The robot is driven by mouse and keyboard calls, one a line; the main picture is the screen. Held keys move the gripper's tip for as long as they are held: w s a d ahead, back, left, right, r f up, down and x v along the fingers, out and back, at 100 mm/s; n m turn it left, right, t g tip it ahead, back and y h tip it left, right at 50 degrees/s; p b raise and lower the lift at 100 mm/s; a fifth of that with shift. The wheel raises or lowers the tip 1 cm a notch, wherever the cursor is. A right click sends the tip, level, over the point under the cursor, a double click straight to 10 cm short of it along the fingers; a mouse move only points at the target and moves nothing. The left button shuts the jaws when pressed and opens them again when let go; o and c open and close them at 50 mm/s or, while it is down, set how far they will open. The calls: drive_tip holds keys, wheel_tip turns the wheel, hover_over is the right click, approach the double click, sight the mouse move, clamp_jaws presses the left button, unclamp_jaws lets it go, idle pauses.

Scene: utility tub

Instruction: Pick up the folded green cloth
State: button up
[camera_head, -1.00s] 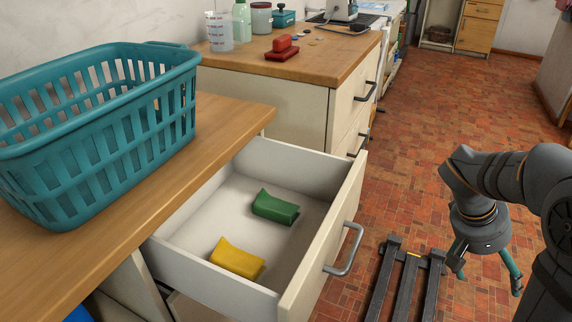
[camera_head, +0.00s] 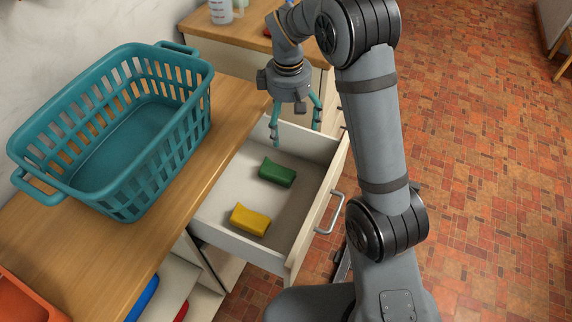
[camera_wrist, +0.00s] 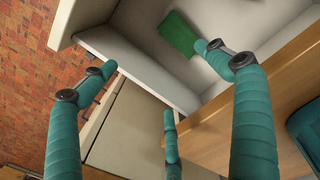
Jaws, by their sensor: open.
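The folded green cloth (camera_head: 277,173) lies on the floor of the open drawer (camera_head: 239,247), towards its far end. It also shows in the wrist view (camera_wrist: 178,34), near the top, partly behind a finger. A folded yellow cloth (camera_head: 250,219) lies in the same drawer, nearer the camera and apart from the green one. My gripper (camera_head: 296,135) is open and empty, with teal fingers spread and pointing down. It is above the drawer's far end, higher than the green cloth and not touching it. In the wrist view the fingers (camera_wrist: 165,90) are wide apart.
A teal laundry basket (camera_head: 125,190) stands on the wooden counter (camera_head: 190,175) left of the drawer. The drawer front has a grey handle (camera_head: 331,213). A further counter (camera_head: 225,38) stands behind my gripper. Red tiled floor (camera_head: 490,180) is open at the right.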

drive_tip(key=s+a+f+n, duration=0.1)
drive_tip(key=s+a, duration=0.1)
drive_tip(key=a, duration=0.1)
drive_tip(key=b, duration=0.2)
hover_over(279, 164)
wheel_tip(279, 164, down, 8)
drive_tip(key=shift+r, duration=0.15)
wheel_tip(279, 164, down, 8)
drive_tip(key=shift+w+r+b, duration=0.1)
drive_tip(key=shift+r+b, duration=0.15)
drive_tip(key=shift+b, duration=0.15)
drive_tip(key=shift+c, duration=1.3)
drive_tip(key=c, duration=1)
